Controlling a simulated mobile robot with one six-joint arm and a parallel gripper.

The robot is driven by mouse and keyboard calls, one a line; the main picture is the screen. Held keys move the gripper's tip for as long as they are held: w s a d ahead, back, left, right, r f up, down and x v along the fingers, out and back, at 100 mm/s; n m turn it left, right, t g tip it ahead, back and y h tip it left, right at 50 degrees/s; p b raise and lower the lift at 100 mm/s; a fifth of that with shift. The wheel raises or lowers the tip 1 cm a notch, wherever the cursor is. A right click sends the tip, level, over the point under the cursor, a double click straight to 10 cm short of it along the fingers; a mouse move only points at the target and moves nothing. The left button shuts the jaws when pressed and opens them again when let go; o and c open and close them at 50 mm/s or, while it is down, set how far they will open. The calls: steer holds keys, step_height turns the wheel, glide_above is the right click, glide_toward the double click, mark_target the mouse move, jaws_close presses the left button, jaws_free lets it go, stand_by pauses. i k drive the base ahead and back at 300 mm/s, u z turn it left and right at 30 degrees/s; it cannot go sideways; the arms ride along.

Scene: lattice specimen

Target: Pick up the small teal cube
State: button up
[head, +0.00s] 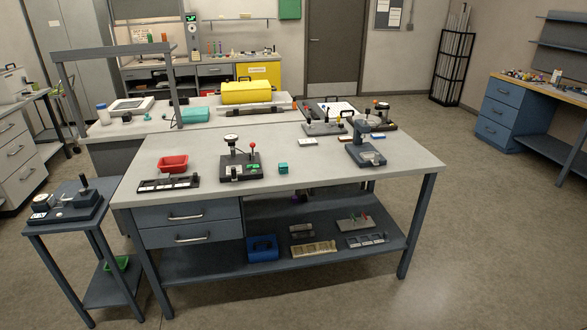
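A small teal cube (283,168) sits on the grey top of the central workbench (330,178), near its front edge. It stands just right of a dark test fixture (240,165) with a round dial and a red knob, with a small gap between them. Nothing covers the cube. My gripper is not in view.
A red bin (173,164) and a black tray (168,184) lie left of the fixture. A dark press (366,148) stands to the right. The benchtop right of the cube is mostly clear. A small side table (70,222) stands at left; open floor (490,240) lies at right.

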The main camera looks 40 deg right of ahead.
mark_target(284, 168)
steer(key=u, duration=0.05)
steer(key=i, duration=1)
steer(key=z, duration=0.05)
